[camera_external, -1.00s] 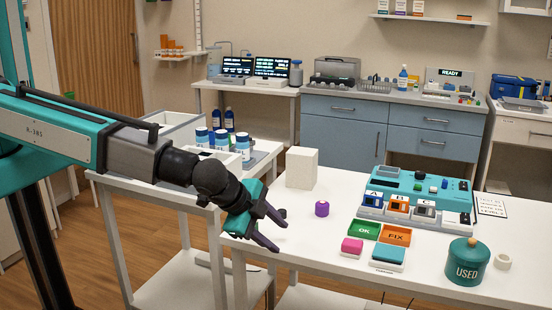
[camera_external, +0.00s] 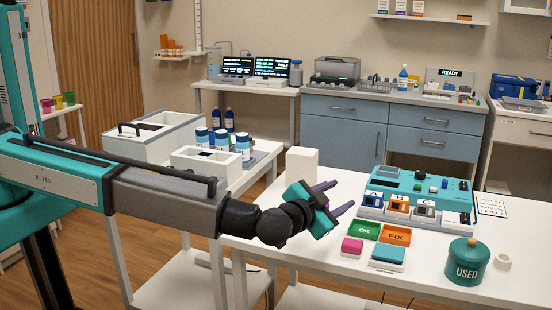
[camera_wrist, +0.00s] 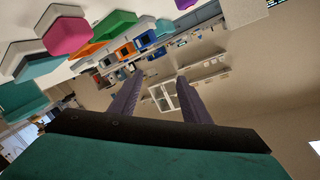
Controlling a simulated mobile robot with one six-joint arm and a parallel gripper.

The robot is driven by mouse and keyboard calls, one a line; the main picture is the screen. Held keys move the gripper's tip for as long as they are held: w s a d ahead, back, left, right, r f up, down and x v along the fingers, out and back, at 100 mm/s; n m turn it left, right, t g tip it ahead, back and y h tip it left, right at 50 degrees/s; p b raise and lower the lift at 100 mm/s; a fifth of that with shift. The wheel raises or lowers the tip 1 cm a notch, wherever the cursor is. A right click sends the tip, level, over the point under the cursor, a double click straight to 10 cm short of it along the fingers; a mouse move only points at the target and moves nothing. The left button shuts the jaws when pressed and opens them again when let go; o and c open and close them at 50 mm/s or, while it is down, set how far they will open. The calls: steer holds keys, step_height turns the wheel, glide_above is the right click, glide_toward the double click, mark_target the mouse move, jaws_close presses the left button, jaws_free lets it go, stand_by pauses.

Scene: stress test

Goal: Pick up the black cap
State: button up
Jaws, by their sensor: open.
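I cannot pick out a black cap for certain in either view. My gripper (camera_external: 344,195) is above the left part of the white table, its purple-grey fingers pointing right and slightly up. In the wrist view my gripper (camera_wrist: 160,76) has its two fingers apart with nothing between them. A teal device (camera_external: 425,185) stands at the back of the table. It holds blocks marked with letters at its front, and a small black-topped part (camera_external: 465,217) shows at its right end. A purple piece (camera_wrist: 186,3) shows at the top edge of the wrist view; my gripper hides it in the outside view.
On the table are a green OK tray (camera_external: 364,230), an orange FIX tray (camera_external: 395,235), a pink block (camera_external: 352,246), a teal USED canister (camera_external: 467,262) and a white roll (camera_external: 503,261). A white box (camera_external: 302,164) stands behind my gripper. The table's front right is clear.

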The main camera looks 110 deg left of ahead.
steer(key=s+d+f+n+g+b, duration=0.2)
steer(key=s+d+f+n+g, duration=0.1)
steer(key=s+d+n, duration=0.2)
steer(key=s+d+f+n+g+b, duration=0.1)
steer(key=s+d+f+n+g, duration=0.3)
steer(key=s+n, duration=0.3)
steer(key=shift+s+d+f+g+b, duration=0.3)
steer(key=shift+s+d+b, duration=0.15)
steer(key=shift+s, duration=0.35)
steer(key=p+x, duration=0.2)
steer(key=x, duration=0.6)
steer(key=shift+f, duration=0.15)
steer(key=shift+a, duration=0.25)
steer(key=shift+s+a, duration=0.1)
steer(key=shift+f+p+x, duration=0.1)
steer(key=shift+p+x, duration=0.5)
steer(key=shift+x, duration=0.65)
steer(key=shift+f+p+x, duration=0.15)
steer(key=shift+p+x, duration=0.4)
steer(key=shift+x, duration=0.65)
